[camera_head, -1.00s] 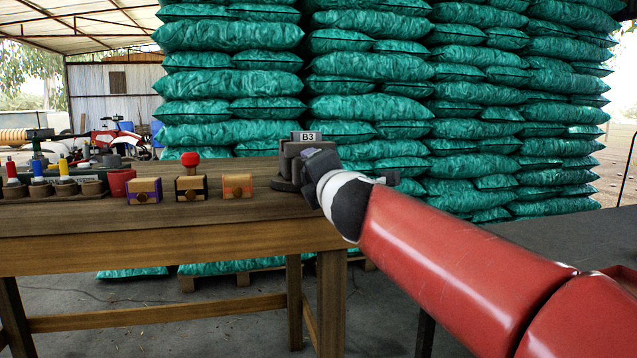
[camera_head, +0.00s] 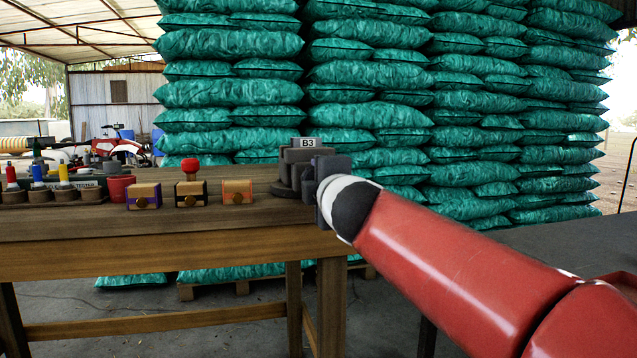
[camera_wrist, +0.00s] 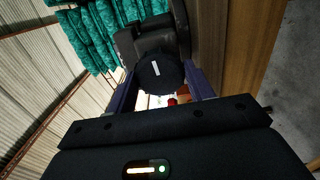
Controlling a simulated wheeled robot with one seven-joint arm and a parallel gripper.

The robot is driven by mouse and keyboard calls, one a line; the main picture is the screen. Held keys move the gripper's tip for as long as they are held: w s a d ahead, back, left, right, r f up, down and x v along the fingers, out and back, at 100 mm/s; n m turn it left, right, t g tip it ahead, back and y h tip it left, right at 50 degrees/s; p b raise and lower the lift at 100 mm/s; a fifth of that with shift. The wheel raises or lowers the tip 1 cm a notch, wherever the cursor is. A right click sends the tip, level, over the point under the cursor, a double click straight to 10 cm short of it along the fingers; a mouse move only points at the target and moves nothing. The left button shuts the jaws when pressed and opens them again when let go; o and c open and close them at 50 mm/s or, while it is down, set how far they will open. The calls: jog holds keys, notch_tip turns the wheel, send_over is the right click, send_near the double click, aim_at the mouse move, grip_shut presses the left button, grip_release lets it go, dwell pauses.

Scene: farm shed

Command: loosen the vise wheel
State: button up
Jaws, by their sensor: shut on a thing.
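The vise (camera_head: 296,172), dark grey with a "B3" label on top, stands at the right end of the wooden bench. Its wheel (camera_wrist: 158,73) shows in the wrist view as a round black disc with a white mark that stands nearly upright, leaning slightly. My gripper (camera_wrist: 158,82) is shut on the wheel, with one finger on each side of it. In the head view my gripper (camera_head: 327,186) is at the vise's right side, and my arm hides the wheel and most of the fingers.
On the wooden bench (camera_head: 150,220), left of the vise, stand several small wooden boxes (camera_head: 237,192), a red cup (camera_head: 120,187) and a rack of coloured tools (camera_head: 50,189). Stacked green sacks (camera_head: 370,100) rise behind. A dark surface (camera_head: 575,232) lies to the right.

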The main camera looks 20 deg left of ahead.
jog(key=shift+c, duration=0.6)
jog(key=n+p, duration=0.4)
jog(key=n, duration=2.6)
jog(key=shift+d, duration=0.1)
jog(key=o, duration=1.1)
jog(key=shift+w, duration=0.1)
